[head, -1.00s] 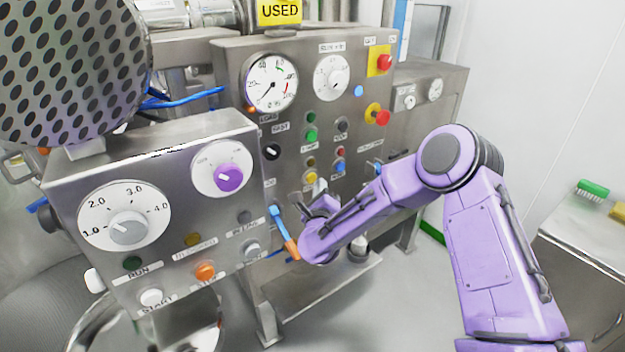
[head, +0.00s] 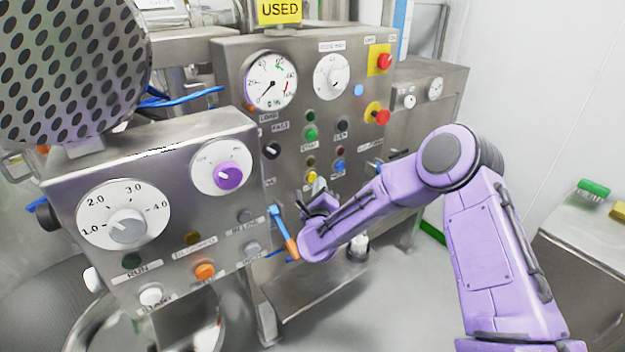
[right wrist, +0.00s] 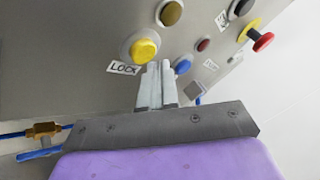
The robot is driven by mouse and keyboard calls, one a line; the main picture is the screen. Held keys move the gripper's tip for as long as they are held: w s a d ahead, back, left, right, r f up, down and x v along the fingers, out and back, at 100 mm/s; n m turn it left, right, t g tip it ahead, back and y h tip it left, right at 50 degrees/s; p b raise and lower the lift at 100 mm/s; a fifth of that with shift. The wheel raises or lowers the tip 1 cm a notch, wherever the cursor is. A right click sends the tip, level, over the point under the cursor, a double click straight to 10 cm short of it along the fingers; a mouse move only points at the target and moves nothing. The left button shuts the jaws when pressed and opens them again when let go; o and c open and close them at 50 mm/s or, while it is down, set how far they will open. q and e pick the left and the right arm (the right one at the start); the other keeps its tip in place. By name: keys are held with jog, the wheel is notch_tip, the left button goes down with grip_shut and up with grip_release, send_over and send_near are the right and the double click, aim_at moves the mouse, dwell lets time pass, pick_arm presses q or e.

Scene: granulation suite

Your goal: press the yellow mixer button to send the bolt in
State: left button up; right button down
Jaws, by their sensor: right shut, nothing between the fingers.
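The yellow mixer button (head: 311,176) is on the front of the steel control panel. In the right wrist view the yellow button (right wrist: 145,49) is a round cap in a metal ring, beside a label reading LOCK. My right gripper (head: 319,186) is just below and right of it. In the right wrist view my right gripper (right wrist: 160,66) is shut and empty, its pale fingertips pointing at the panel beside and slightly below the button. I cannot tell whether they touch the panel. The bolt cannot be made out. My left gripper is not in view.
A blue button (right wrist: 182,65) and a dark red lamp (right wrist: 203,45) are right of the fingertips. A red knob (head: 381,117) on yellow is higher right. A nearer panel with a purple knob (head: 229,176) stands left. A blue-and-orange handle (head: 283,232) is close to my right wrist.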

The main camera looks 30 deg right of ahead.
jog(key=shift+w, duration=0.3)
jog(key=shift+w+b, duration=0.4)
dwell(0.5)
jog(key=shift+s, duration=0.85)
jog(key=s+p, duration=0.1)
jog(key=s, duration=0.4)
jog(key=shift+d, duration=0.2)
dwell(2.1)
